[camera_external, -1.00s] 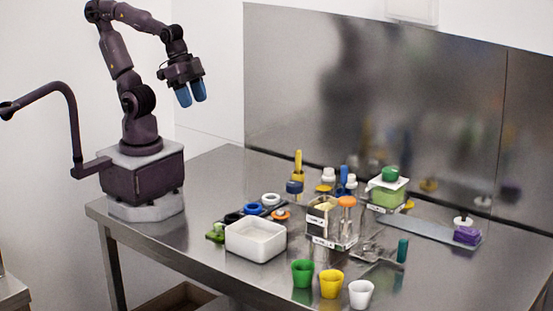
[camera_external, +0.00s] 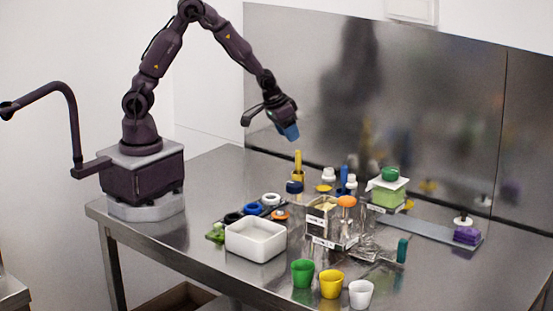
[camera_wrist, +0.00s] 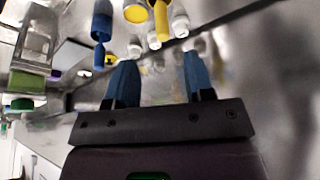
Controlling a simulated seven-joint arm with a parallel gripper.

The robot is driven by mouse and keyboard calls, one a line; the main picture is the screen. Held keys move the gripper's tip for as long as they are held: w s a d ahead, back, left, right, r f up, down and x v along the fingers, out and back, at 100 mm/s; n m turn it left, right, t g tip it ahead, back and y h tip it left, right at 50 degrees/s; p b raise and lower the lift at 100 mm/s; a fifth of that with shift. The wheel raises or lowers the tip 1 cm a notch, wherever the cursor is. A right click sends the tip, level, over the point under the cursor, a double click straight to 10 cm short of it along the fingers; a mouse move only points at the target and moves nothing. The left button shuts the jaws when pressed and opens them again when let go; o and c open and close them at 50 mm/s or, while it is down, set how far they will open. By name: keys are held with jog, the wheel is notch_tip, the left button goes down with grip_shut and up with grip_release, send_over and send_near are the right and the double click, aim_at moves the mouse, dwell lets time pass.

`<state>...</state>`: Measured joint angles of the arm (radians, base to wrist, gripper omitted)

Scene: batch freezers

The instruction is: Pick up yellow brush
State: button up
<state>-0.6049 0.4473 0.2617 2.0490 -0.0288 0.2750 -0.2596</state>
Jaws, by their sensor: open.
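The yellow brush (camera_external: 298,163) stands upright at the back of the steel table, near the metal back wall, with its yellow handle up. A dark blue item (camera_external: 294,187) is at its foot and hides its lower part. My gripper (camera_external: 288,131) is open and empty, above the brush and slightly left of it, clear of the handle tip. In the wrist view the two blue fingers of my gripper (camera_wrist: 158,72) are spread apart. A yellow upright piece (camera_wrist: 161,20), probably the brush handle, shows beyond the fingertips near the top edge.
A blue-handled brush (camera_external: 344,176) and white-capped items (camera_external: 328,174) stand right of the yellow brush. A white bin (camera_external: 256,241), clear containers (camera_external: 322,220) and several cups (camera_external: 331,284) are farther forward. The reflective back wall (camera_external: 380,90) is close behind. The table's left part is clear.

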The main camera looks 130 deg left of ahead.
aim_at(300, 161)
jog(key=x, duration=1.1)
jog(key=shift+a, duration=0.2)
jog(key=shift+s, duration=0.1)
grip_shut()
